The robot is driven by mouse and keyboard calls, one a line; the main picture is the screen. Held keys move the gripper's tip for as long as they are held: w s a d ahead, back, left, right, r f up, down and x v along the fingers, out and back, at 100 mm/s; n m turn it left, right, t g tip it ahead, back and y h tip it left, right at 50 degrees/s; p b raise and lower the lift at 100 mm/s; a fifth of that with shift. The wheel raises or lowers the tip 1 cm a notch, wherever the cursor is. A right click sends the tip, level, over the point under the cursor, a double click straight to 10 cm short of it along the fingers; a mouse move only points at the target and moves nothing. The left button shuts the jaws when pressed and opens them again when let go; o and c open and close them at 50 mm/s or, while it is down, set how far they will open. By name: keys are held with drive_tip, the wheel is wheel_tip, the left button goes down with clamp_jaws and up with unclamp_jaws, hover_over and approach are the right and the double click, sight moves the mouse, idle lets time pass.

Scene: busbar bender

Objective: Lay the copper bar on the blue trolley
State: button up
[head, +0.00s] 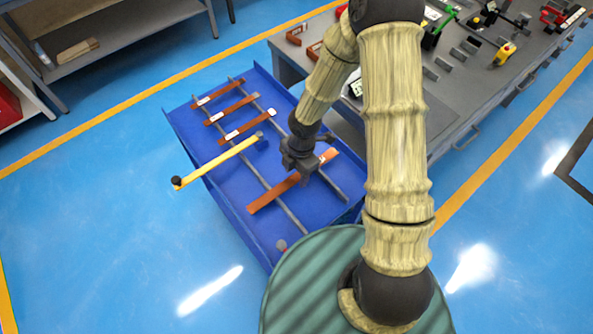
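A copper bar (270,196) with a pale label near its far right end is at the near part of the blue trolley (233,218), over its grey rails. My gripper (305,172) is at the middle of this bar, pointing down, and covers part of it. The fingertips are too small and dark to show whether they grip the bar. I cannot tell whether the bar rests on the rails or hangs just above them. Three more labelled copper bars, one of them the nearest of the three (260,120), lie across the rails at the trolley's far end.
A yellow bar with a black knob (177,181) sticks out over the trolley's left side. A grey workbench (455,95) with tools and small parts stands at the right, close to the trolley. Shelving (130,30) stands at the upper left. Blue floor at left is clear.

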drive_tip(key=shift+w+r+p, duration=0.1)
drive_tip(key=shift+r+p, duration=0.25)
drive_tip(key=shift+r, duration=0.05)
wheel_tip(320, 180, up, 12)
drive_tip(key=d+p, duration=0.1)
drive_tip(key=p, duration=0.1)
drive_tip(key=shift+w+p, duration=0.25)
drive_tip(key=shift+p, duration=0.1)
drive_tip(key=shift+d, duration=0.15)
drive_tip(key=s+d+r+m+t, duration=0.1)
drive_tip(key=s+d+r+m, duration=0.1)
drive_tip(key=m, duration=0.6)
drive_tip(key=s+d+r+m+t, duration=0.1)
drive_tip(key=s+d+r+m, duration=0.1)
drive_tip(key=d+r+m, duration=0.3)
drive_tip(key=s+d+r+m+t+h, duration=0.1)
drive_tip(key=s+d+r+m, duration=0.2)
drive_tip(key=m, duration=0.8)
drive_tip(key=shift+d+r+m, duration=0.2)
drive_tip(key=shift+r+m, duration=0.2)
drive_tip(key=shift+r, duration=0.15)
